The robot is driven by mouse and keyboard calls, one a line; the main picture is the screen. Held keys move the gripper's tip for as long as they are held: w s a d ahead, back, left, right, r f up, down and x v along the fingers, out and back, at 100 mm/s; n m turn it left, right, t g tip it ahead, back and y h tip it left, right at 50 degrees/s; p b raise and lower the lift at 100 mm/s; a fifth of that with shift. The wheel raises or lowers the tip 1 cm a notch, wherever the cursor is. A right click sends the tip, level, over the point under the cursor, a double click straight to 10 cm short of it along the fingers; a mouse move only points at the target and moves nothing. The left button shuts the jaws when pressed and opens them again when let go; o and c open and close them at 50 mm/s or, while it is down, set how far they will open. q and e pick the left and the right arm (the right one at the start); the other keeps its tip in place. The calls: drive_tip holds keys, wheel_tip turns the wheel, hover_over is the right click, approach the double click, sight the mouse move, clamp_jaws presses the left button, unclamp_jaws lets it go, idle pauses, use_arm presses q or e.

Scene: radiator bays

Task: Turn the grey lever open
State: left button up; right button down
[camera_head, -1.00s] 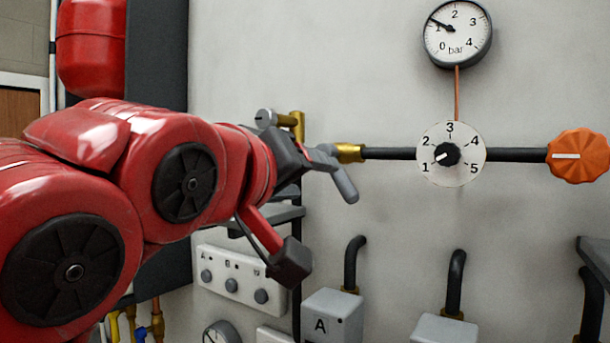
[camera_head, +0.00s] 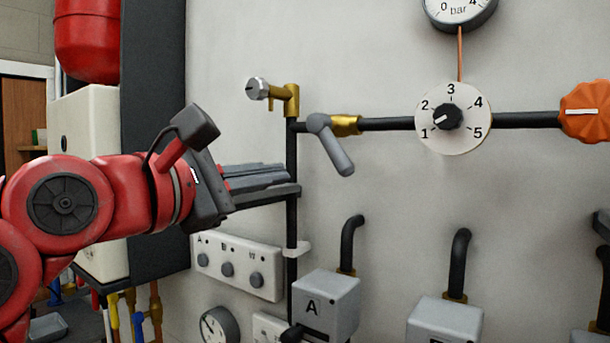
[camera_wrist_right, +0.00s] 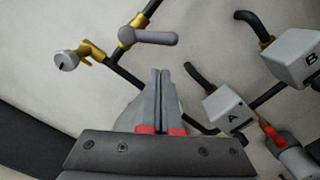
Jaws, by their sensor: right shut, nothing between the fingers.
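The grey lever (camera_head: 337,152) sits on a brass valve body (camera_head: 345,125) on the black horizontal pipe. Its handle slants down to the right, across the pipe line. In the right wrist view the grey lever (camera_wrist_right: 150,37) shows above the fingertips, clear of them. My right gripper (camera_head: 286,175) is shut and empty, to the left of and below the lever, apart from it. The shut fingers also show in the right wrist view (camera_wrist_right: 160,75). My left gripper is not in view.
A brass fitting with a silver knob (camera_head: 257,88) is left of the lever. A dial (camera_head: 467,145) and orange handwheel (camera_head: 588,111) are to the right. Grey box A (camera_head: 340,292) and a white switch panel (camera_head: 237,268) are below.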

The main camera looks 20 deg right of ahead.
sight(331, 145)
drive_tip(key=p+x, duration=0.5)
drive_tip(key=x, duration=0.4)
drive_tip(key=shift+d+p, duration=0.15)
drive_tip(key=shift+p, duration=0.25)
drive_tip(key=shift+w, duration=0.1)
